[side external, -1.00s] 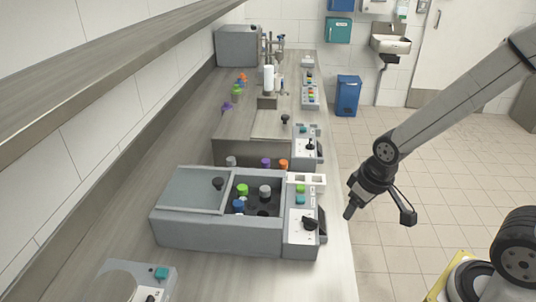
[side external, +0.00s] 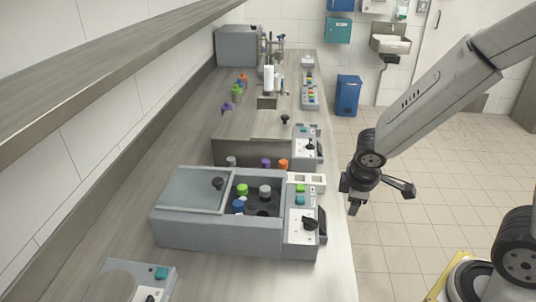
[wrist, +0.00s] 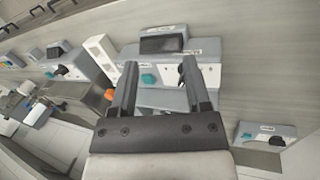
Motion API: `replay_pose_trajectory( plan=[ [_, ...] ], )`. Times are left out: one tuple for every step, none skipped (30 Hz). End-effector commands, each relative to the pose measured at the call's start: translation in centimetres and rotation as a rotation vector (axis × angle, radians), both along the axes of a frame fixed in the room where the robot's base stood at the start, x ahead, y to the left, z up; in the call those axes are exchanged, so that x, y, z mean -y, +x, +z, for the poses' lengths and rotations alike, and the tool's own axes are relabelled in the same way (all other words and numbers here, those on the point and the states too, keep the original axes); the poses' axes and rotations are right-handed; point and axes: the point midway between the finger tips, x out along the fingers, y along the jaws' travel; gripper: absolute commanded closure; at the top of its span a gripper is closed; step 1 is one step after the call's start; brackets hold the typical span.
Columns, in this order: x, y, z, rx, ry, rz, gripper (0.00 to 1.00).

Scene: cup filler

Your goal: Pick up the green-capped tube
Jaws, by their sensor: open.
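The green-capped tube (side external: 242,189) stands in the open well of the near grey machine (side external: 183,236) in the side external view. A grey-capped tube (side external: 265,191) is to its right and a blue-capped tube (side external: 238,205) is just in front of it. Only the caps and upper parts show. My gripper (side external: 355,205) is to the right of the machine, past the bench edge and apart from everything. In the wrist view my gripper (wrist: 160,82) has its fingers spread, with nothing between them. The green-capped tube cannot be made out in the wrist view.
A sliding lid (side external: 195,188) covers the machine's left part. A control panel with a black knob (side external: 310,223) is on its right, nearest my gripper. Behind stand an orange-capped tube (side external: 283,164) and a purple-capped tube (side external: 265,162). A second machine (side external: 235,152) stands farther back.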

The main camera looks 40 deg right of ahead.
Motion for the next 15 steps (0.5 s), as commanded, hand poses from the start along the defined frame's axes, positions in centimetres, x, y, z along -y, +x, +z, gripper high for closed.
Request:
replay_pose_trajectory(
  plan=[
    [0.2, 0.4, -0.1, -0.011, -0.038, 0.06, 0.39],
    [0.3, 0.7, -0.1, -0.016, -0.06, 0.096, 0.39],
    [0.5, 1.0, -0.1, -0.024, -0.09, 0.143, 0.39],
    [0.6, 1.3, -0.1, -0.028, -0.113, 0.179, 0.39],
    [0.8, 1.6, -0.1, -0.033, -0.137, 0.214, 0.39],
    [0.9, 2.0, -0.1, -0.04, -0.168, 0.259, 0.39],
    [1.0, 2.3, -0.1, -0.044, -0.191, 0.295, 0.39],
    [1.1, 2.6, -0.1, -0.049, -0.215, 0.331, 0.39],
    [1.2, 3.1, -0.1, -0.053, -0.246, 0.377, 0.39],
    [1.3, 3.5, 0.0, -0.057, -0.269, 0.413, 0.39],
    [1.4, 3.8, 0.0, -0.06, -0.294, 0.448, 0.39],
    [1.5, 4.3, 0.0, -0.065, -0.326, 0.494, 0.39],
    [1.5, 4.7, 0.1, -0.068, -0.349, 0.53, 0.39],
    [1.5, 5.1, 0.1, -0.07, -0.373, 0.564, 0.39],
    [1.6, 5.6, 0.2, -0.073, -0.406, 0.611, 0.39]
  ],
)
